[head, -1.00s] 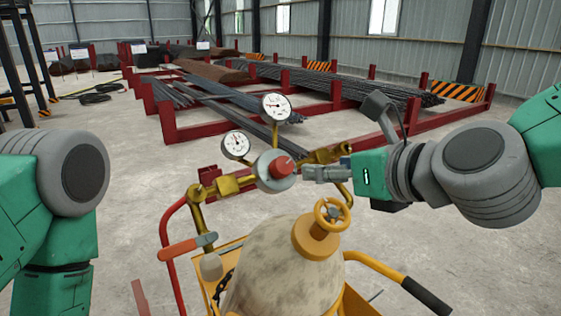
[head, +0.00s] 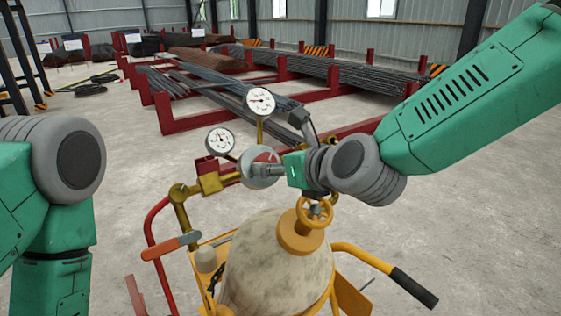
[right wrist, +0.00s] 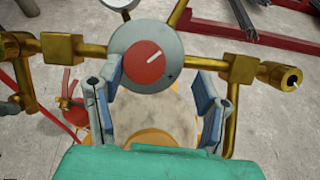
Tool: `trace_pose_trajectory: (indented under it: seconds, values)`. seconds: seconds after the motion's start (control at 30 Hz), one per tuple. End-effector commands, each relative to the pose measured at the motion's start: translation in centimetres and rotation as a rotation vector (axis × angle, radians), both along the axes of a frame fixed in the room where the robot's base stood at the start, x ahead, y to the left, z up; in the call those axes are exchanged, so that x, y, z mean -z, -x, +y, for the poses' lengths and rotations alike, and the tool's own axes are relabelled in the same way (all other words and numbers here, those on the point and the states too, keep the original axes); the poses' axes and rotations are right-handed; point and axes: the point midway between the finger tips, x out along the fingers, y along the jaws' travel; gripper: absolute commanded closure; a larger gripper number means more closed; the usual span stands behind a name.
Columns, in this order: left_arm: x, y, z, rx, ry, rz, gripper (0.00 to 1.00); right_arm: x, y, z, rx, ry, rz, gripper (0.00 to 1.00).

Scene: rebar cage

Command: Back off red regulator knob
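The red regulator knob (right wrist: 145,67) has a white line and sits on a round grey regulator body (right wrist: 171,45). I see no finger contact with the knob. Two dial gauges, one upper (head: 260,101) and one lower (head: 221,140), stand on the regulator. My left arm shows at the left edge; its gripper is out of view.
Brass pipes and fittings (head: 208,184) flank the regulator. Below it stands a mottled cylinder (head: 272,262) with a yellow handwheel (head: 314,212), on a yellow cart with a black-gripped handle (head: 413,288). Red racks with rebar (head: 335,75) lie behind. Concrete floor is open at right.

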Motion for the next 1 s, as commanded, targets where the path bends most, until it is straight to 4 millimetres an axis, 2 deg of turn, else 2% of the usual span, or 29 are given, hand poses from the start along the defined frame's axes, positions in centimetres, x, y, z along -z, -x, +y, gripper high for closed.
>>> trace_pose_trajectory:
  seconds: [0.03, 0.13, 0.17, 1.0]
  values:
    - [-0.01, -0.01, 0.04, -0.001, -0.001, 0.0, 0.22, -0.24, -0.34, -0.1, 0.013, 0.001, -0.008, 0.73]
    - [-0.02, -0.01, 0.07, -0.002, -0.001, 0.0, 0.22, -0.31, -0.53, 0.25, 0.019, 0.005, -0.011, 0.93]
    - [-0.02, -0.01, 0.09, -0.002, -0.001, 0.0, 0.22, -0.3, -0.61, 0.29, 0.021, 0.006, -0.011, 0.95]
    - [0.3, 0.0, 0.11, -0.002, -0.001, 0.0, 0.22, 0.18, -0.6, -0.2, -0.03, 0.043, -0.029, 0.94]
